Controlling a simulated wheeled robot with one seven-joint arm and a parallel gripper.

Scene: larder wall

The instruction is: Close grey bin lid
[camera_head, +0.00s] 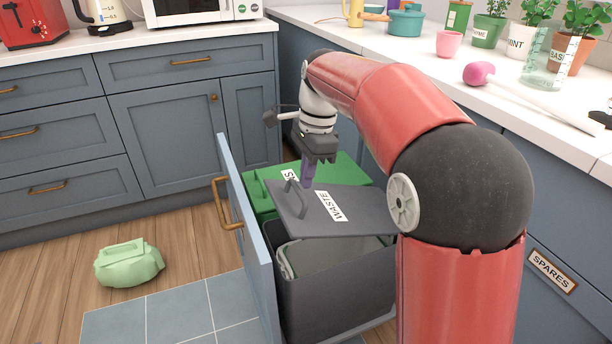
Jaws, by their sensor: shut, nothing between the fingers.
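The grey bin (318,294) stands in a pulled-out drawer with a blue front. Its grey lid (343,195), labelled WASTE, is tilted up and stands clear of the front rim, so the bin's inside shows. The lid has a raised handle (294,199) near its left edge. I cannot tell if the fingertips touch the lid. My arm hides the lid's right end and part of the bin.
A green bin lid (345,170) lies behind the grey one in the same drawer. The drawer front (247,250) with its brass handle stands at the left. A pale green bag (129,264) lies on the wooden floor. The worktop (420,60) holds pots and a teal pan.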

